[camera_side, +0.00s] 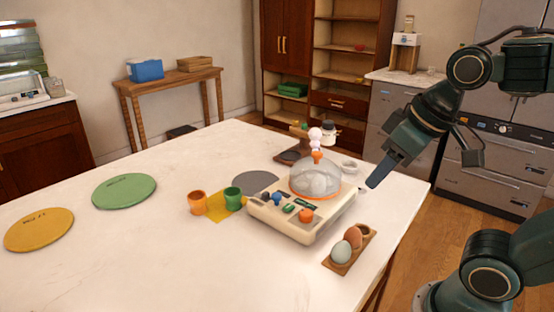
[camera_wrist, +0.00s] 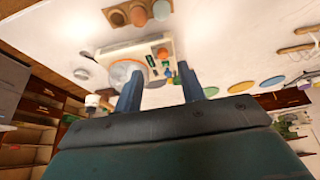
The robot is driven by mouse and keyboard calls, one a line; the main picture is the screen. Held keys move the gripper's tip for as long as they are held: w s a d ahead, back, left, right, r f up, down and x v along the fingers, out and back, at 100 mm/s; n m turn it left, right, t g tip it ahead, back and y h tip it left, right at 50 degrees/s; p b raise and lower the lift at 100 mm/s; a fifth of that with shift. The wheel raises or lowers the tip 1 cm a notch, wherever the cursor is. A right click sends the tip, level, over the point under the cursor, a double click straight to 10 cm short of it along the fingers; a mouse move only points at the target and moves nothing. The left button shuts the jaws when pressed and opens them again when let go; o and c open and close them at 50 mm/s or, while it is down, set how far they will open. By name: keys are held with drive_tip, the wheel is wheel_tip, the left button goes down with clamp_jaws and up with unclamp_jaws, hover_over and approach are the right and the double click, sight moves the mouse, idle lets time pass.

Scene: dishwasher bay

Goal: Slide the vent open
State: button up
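A cream egg cooker (camera_side: 325,218) with a clear domed lid (camera_side: 314,180) stands on the white table. An orange knob (camera_side: 317,157) tops the lid, with pale round shapes just above it in the picture. The front panel carries a blue knob (camera_side: 276,198), a green control (camera_side: 289,208) and an orange knob (camera_side: 306,216). I cannot clearly make out a vent slider. My gripper (camera_side: 378,176) hangs in the air to the right of the lid, apart from it. In the wrist view (camera_wrist: 160,72) its two fingers stand apart with nothing held. The cooker (camera_wrist: 122,54) shows beyond them.
A wooden egg holder (camera_side: 330,264) with eggs lies at the cooker's front right. Orange (camera_side: 198,202) and green (camera_side: 233,198) cups stand left of it. A dark stand (camera_side: 291,157) is behind. Green (camera_side: 124,191) and yellow (camera_side: 38,229) discs lie left, with free table around.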

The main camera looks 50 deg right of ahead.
drive_tip(key=w+r+g, duration=0.1)
drive_tip(key=w+r, duration=0.2)
drive_tip(key=w, duration=0.4)
drive_tip(key=g, duration=0.4)
hover_over(266, 192)
wheel_tip(266, 192, down, 5)
drive_tip(key=shift+f, duration=0.2)
wheel_tip(266, 192, down, 14)
drive_tip(key=shift+r, duration=0.1)
clamp_jaws()
